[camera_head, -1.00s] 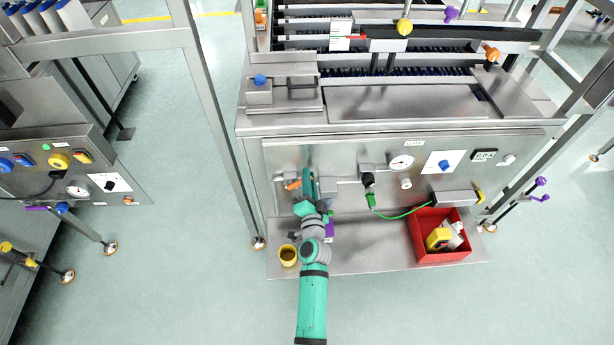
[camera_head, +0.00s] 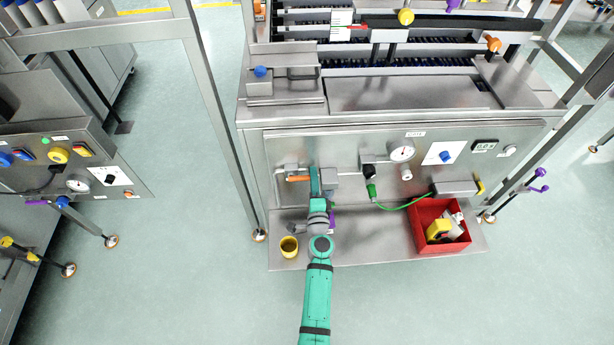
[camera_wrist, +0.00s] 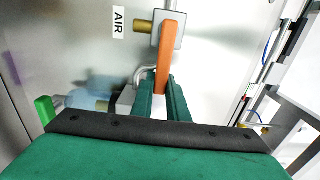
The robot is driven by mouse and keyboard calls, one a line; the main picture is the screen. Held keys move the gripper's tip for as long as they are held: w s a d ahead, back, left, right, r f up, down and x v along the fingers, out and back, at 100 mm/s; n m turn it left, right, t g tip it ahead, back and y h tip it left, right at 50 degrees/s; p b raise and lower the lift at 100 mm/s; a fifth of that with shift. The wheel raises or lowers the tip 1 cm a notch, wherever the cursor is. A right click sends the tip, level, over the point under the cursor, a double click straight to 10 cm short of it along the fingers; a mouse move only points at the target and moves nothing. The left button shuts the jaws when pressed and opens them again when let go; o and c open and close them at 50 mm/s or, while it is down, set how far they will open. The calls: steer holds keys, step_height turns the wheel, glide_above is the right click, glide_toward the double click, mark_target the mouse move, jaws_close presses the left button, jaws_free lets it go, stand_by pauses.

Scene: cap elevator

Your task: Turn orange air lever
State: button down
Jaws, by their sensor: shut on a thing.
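The orange air lever (camera_head: 298,179) lies about level on the front of the steel panel, left of the middle. In the wrist view the lever (camera_wrist: 169,48) runs from a square fitting with brass ends, beside an "AIR" label (camera_wrist: 118,20). My gripper (camera_head: 314,179) is at the lever's right end in the head view. In the wrist view the green fingers of my gripper (camera_wrist: 162,95) are closed around the lever's free end. The lever's tip is partly hidden between the fingers.
A yellow cup (camera_head: 289,253) stands on the steel shelf (camera_head: 375,245) below the panel. A red bin (camera_head: 446,254) with loose things stands at the right. A green hose (camera_head: 405,205) and a gauge (camera_head: 402,150) are right of my gripper.

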steer(key=shift+a+f, duration=0.1)
steer(key=shift+a, duration=0.1)
steer(key=c, duration=1.7)
jaws_free()
steer(key=shift+d, duration=0.1)
steer(key=shift+s, duration=0.1)
steer(key=shift+s, duration=0.25)
steer(key=s, duration=0.6)
steer(key=s+d, duration=0.1)
steer(key=s, duration=0.3)
steer(key=shift+s, duration=0.1)
